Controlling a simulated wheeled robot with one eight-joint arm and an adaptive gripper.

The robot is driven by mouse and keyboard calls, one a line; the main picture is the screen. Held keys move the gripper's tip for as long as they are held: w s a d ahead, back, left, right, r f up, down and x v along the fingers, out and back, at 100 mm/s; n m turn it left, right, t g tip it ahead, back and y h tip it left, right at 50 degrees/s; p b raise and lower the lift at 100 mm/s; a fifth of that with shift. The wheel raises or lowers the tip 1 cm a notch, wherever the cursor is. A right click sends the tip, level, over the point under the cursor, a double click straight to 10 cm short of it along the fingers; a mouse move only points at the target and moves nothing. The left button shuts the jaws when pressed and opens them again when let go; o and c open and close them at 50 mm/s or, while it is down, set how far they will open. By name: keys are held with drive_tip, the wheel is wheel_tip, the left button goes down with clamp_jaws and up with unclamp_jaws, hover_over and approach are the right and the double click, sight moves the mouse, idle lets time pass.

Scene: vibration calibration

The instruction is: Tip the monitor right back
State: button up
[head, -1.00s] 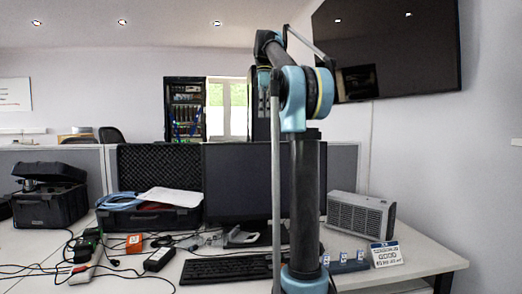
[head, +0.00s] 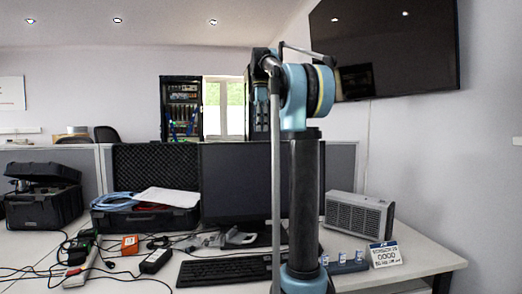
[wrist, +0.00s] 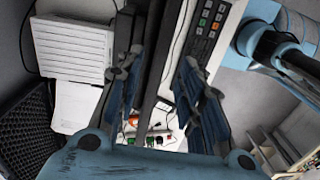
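The black monitor (head: 233,182) stands on the desk in the head view, its dark screen facing me and roughly upright. My arm's column hides its right part. My gripper (head: 260,122) hangs above the monitor's top edge, partly hidden by my arm. In the wrist view my gripper (wrist: 158,90) is open, its two blue-grey fingers apart. A dark slab, which looks like the monitor's top edge (wrist: 155,60), runs between the fingers. I cannot tell whether either finger touches it.
A black keyboard (head: 225,271) lies in front of the monitor. An open black case (head: 150,219) stands left of it, and a grey vented box (head: 358,215) right. Cables and small devices clutter the left front.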

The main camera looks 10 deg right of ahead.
sight(261, 146)
drive_tip(key=f, duration=0.6)
drive_tip(key=s+f, duration=0.1)
drive_tip(key=f, duration=0.2)
drive_tip(key=shift+c, duration=0.2)
